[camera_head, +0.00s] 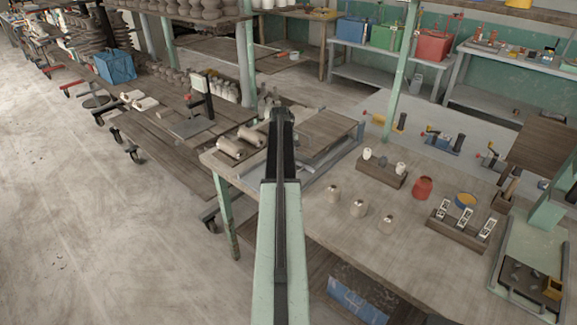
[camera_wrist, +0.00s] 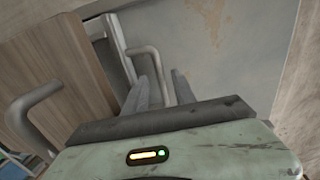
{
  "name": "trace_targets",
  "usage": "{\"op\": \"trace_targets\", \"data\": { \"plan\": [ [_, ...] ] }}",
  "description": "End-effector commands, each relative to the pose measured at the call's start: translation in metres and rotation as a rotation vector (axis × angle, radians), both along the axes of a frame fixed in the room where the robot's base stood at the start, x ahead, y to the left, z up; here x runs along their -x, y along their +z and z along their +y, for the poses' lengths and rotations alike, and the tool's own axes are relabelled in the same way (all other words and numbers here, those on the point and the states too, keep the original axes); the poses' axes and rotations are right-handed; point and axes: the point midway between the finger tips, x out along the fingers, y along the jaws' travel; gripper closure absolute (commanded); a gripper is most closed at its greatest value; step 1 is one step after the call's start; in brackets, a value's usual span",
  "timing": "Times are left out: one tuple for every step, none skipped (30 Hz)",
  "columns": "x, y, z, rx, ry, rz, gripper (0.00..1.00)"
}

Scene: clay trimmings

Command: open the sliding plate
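In the wrist view, a grey metal plate (camera_wrist: 222,40) with rust-brown stains fills the upper middle and right. A grey bent-bar handle (camera_wrist: 150,52) stands near its left edge. My gripper (camera_wrist: 160,90) is open. Its two grey fingers are apart, and part of the handle shows between them; I cannot tell whether they touch it. In the head view, my arm reaches forward to the worktable, and my gripper (camera_head: 282,116) is seen from behind, hiding what lies beyond it. I cannot clearly pick out the plate there.
In the wrist view, a wooden panel (camera_wrist: 62,65) with another bar handle (camera_wrist: 35,108) is at the left. In the head view, clay rolls (camera_head: 236,146) lie left of my arm. Several small pots, a red jar (camera_head: 422,188) and a block of tools (camera_head: 460,232) stand to the right.

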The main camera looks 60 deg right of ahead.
Motion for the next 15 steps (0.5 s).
{"op": "trace_targets", "data": {
  "plan": [
    [0.0, 0.0003, 0.0, 0.0, 0.0, 0.0, 0.81],
    [0.0, 0.0003, 0.0001, 0.0, 0.0, 0.0, 0.9],
    [0.0, 0.0004, 0.0001, 0.0, 0.0, 0.0, 1.0],
    [0.0, 0.0003, 0.0001, 0.0, 0.0, 0.0, 1.0],
    [0.0, 0.0003, 0.0001, 0.0, 0.0, 0.0, 1.0],
    [0.0, 0.0003, 0.0001, 0.0, 0.0, 0.0, 1.0],
    [0.0, 0.0003, 0.0001, 0.0, 0.0, 0.0, 1.0],
    [-0.0001, 0.0003, 0.0, 0.0, 0.0, 0.0, 1.0],
    [-0.0001, 0.0003, 0.0, 0.0, 0.0, 0.0, 1.0],
    [0.0, 0.0003, 0.0001, 0.0, 0.0, 0.0, 1.0],
    [0.0, 0.0003, 0.0001, 0.0, 0.0, 0.0, 1.0],
    [0.0, 0.0003, 0.0001, 0.0, 0.0, 0.0, 1.0],
    [0.0, 0.0003, 0.0001, 0.0, 0.0, 0.0, 1.0],
    [0.0, 0.0003, 0.0001, 0.0, 0.0, 0.0, 1.0],
    [-0.0002, 0.0003, 0.0002, 0.0, 0.0, 0.0, 1.0]
  ]
}}
